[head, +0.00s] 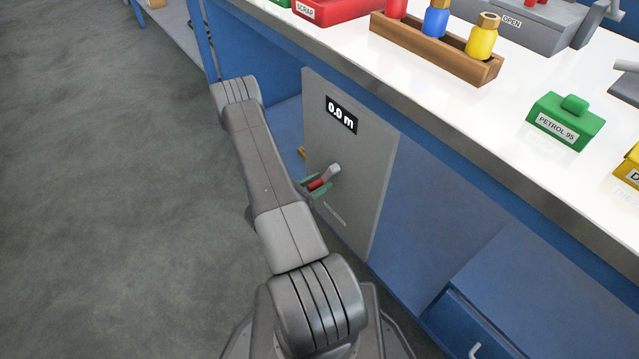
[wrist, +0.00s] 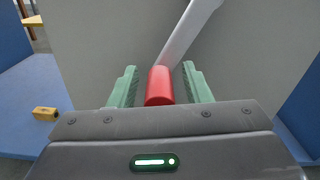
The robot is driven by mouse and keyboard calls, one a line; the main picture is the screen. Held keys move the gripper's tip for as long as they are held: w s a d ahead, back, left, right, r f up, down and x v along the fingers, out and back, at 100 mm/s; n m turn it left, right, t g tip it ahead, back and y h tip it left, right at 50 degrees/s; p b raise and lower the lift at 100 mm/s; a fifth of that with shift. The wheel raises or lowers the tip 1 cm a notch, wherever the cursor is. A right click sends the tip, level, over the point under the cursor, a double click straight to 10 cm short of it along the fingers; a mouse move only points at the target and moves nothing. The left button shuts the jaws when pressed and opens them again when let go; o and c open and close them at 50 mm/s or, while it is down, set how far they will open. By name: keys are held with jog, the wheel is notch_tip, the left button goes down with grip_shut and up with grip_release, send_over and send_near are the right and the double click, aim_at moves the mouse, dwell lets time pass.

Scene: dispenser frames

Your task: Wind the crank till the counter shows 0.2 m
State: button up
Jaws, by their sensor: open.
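The counter (head: 341,114) on the grey panel (head: 372,170) reads 0.0 m in the head view. The crank is a light grey arm (head: 332,171) with a red handle (head: 317,184) on the panel's front. In the wrist view the crank arm (wrist: 187,32) runs up and to the right from the red handle (wrist: 160,86). My gripper (wrist: 160,88) is open, with its green fingers on either side of the red handle and small gaps showing. In the head view my gripper (head: 315,187) is partly hidden by my arm.
A white-topped bench (head: 400,78) stands above the panel. On it are a wooden rack (head: 433,47) with coloured bottles, a green PETROL 95 block (head: 565,122) and a red SCRAP box (head: 335,8). A small yellow block (wrist: 45,113) lies left of the panel. Grey floor is clear at left.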

jog(key=shift+w+d, duration=0.2)
jog(key=shift+d, duration=0.05)
grip_shut()
jog(key=shift+a, duration=0.1)
